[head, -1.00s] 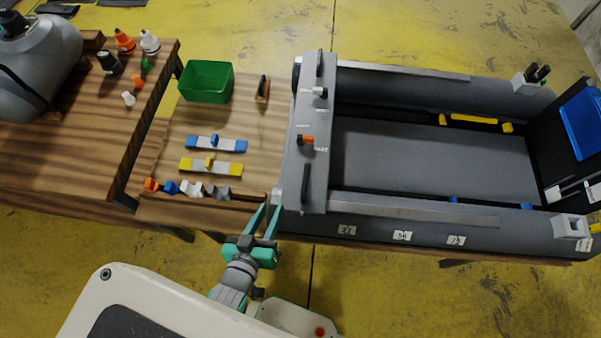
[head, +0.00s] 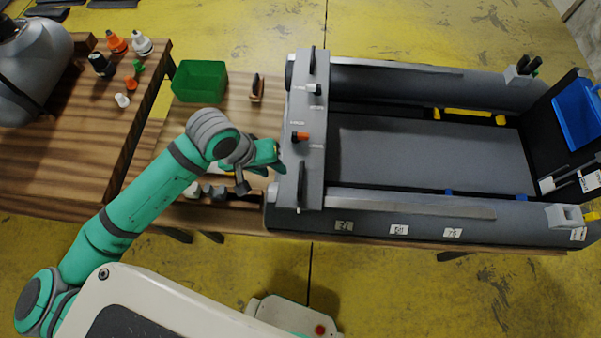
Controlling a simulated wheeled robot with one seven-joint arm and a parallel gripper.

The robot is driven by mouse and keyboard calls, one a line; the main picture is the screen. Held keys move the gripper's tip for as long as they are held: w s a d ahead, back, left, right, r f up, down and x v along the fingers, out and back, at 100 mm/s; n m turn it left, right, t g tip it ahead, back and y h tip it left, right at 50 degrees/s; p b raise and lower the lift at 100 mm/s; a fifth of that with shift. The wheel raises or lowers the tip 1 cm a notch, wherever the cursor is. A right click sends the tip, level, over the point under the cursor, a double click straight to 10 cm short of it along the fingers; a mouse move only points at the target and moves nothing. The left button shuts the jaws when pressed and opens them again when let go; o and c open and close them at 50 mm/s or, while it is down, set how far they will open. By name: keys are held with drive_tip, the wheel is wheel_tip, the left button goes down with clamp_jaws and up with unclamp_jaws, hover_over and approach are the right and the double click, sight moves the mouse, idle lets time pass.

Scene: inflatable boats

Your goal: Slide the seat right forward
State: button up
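The seat (head: 306,112) is a grey board lying across the dark inflatable boat (head: 400,215) at its left end. It has a black handle near each end, the far one (head: 312,60) and the near one (head: 301,185). Between them are a grey-and-black knob (head: 313,89) and an orange-and-black knob (head: 299,137), with small labels beside them. My gripper (head: 279,158) is at the left edge of the seat, close to the orange knob and near handle. Its fingers are seen edge-on and partly hidden, so I cannot tell whether they touch the seat or how far they are apart.
Grey rails, far (head: 400,66) and near (head: 420,204), run right along the boat's tubes. The dark floor (head: 420,155) between them looks clear. A green bin (head: 199,82) and small parts lie on the wooden table left of the boat. A blue box (head: 577,112) is at the right end.

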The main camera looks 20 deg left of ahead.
sight(300, 179)
drive_tip(key=w+d+r+m+g, duration=0.2)
drive_tip(key=d+r+g, duration=0.1)
drive_tip(key=d+r, duration=0.3)
drive_tip(key=x, duration=0.6)
drive_tip(key=a+x, duration=0.1)
drive_tip(key=x, duration=0.2)
drive_tip(key=shift+a+f, duration=0.1)
drive_tip(key=shift+f, duration=0.05)
clamp_jaws()
